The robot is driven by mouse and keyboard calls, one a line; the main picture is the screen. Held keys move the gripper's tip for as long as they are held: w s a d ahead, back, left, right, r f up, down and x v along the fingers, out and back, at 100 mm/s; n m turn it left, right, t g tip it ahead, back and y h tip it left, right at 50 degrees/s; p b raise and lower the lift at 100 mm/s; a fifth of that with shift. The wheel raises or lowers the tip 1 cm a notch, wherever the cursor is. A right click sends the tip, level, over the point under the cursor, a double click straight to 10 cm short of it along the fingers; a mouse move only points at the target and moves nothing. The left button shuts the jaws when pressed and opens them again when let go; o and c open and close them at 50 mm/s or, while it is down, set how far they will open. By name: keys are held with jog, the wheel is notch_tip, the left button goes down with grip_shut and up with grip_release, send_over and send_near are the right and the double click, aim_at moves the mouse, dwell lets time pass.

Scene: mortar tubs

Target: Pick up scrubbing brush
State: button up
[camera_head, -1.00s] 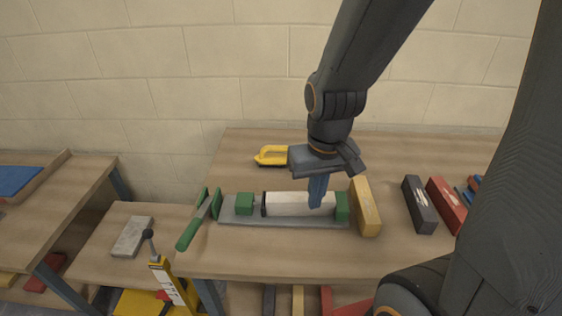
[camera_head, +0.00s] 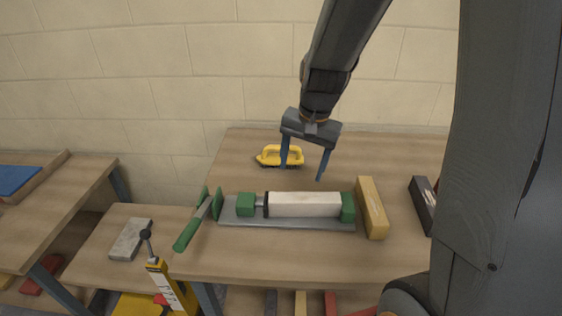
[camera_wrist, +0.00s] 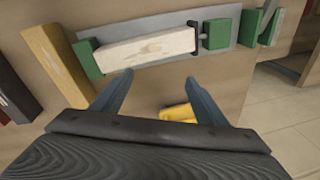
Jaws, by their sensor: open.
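The yellow handled thing that looks like the scrubbing brush (camera_head: 280,157) lies near the back of the bench, its loop handle up and a dark edge below. It also shows, partly hidden behind a finger, in the wrist view (camera_wrist: 178,112). My gripper (camera_head: 302,174) is open and empty, with its blue fingers pointing down. It is just right of the brush, with the left finger in front of the brush's right end in the head view. In the wrist view my gripper's fingertips (camera_wrist: 159,77) point towards the vise-like clamp, and the brush is beside the right finger.
A green and grey clamp (camera_head: 230,216) holding a pale block (camera_head: 304,204) is in front of the brush. A yellow block (camera_head: 371,208) and a dark block (camera_head: 423,204) stand to its right. A block wall is behind the bench. Bare wood lies left of the brush.

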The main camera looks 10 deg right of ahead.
aim_at(277, 157)
jog(key=w+f+m+y, duration=0.1)
jog(key=w+m, duration=0.3)
jog(key=w, duration=0.2)
jog(key=w+f+m+y, duration=0.1)
jog(key=w+f+m, duration=0.1)
jog(key=w+m, duration=0.3)
jog(key=w+d+f+m+y, duration=0.1)
jog(key=w+m, duration=0.4)
jog(key=w, duration=0.3)
jog(key=shift+w+f+g, duration=0.3)
jog(key=shift+w+f, duration=0.05)
jog(key=shift+f, duration=0.05)
jog(key=shift+w+f+y, duration=0.15)
jog(key=shift+w+y, duration=0.05)
jog(key=shift+y, duration=0.1)
jog(key=shift+p+x, duration=1.35)
jog(key=shift+x, duration=2.45)
jog(key=c, duration=1.1)
jog(key=shift+r+b, duration=1.2)
jog(key=shift+r, duration=3.9)
jog(key=shift+c, duration=0.2)
